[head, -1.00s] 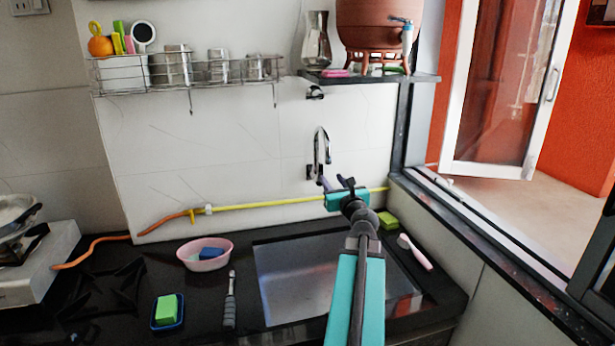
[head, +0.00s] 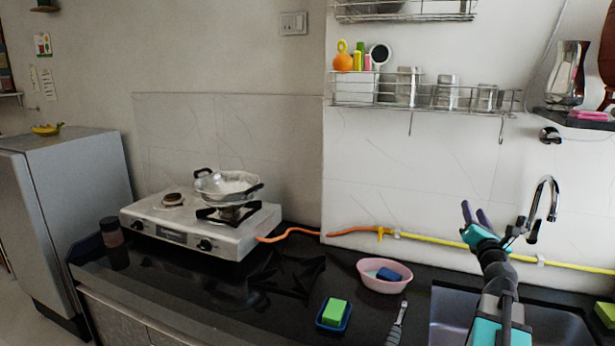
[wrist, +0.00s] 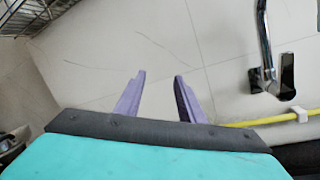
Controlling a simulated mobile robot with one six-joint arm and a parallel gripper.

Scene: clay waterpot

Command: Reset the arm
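My gripper (head: 475,213) is at the right in the head view, held up above the sink (head: 550,322) and close to the wall tap (head: 545,205). Its two purple fingers stand apart with nothing between them. The wrist view also shows my gripper (wrist: 160,82) with its fingers spread and bare tiled wall beyond them. The tap (wrist: 268,50) is to the right of the fingers there and looks apart from them. The teal arm extends up from the lower right of the head view.
A yellow hose (head: 575,266) runs along the wall behind my gripper. A pink bowl (head: 372,283), a green sponge (head: 335,309) and a brush (head: 398,325) lie on the counter. A stove (head: 175,228) with a pan stands left. A wire rack (head: 345,97) hangs above.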

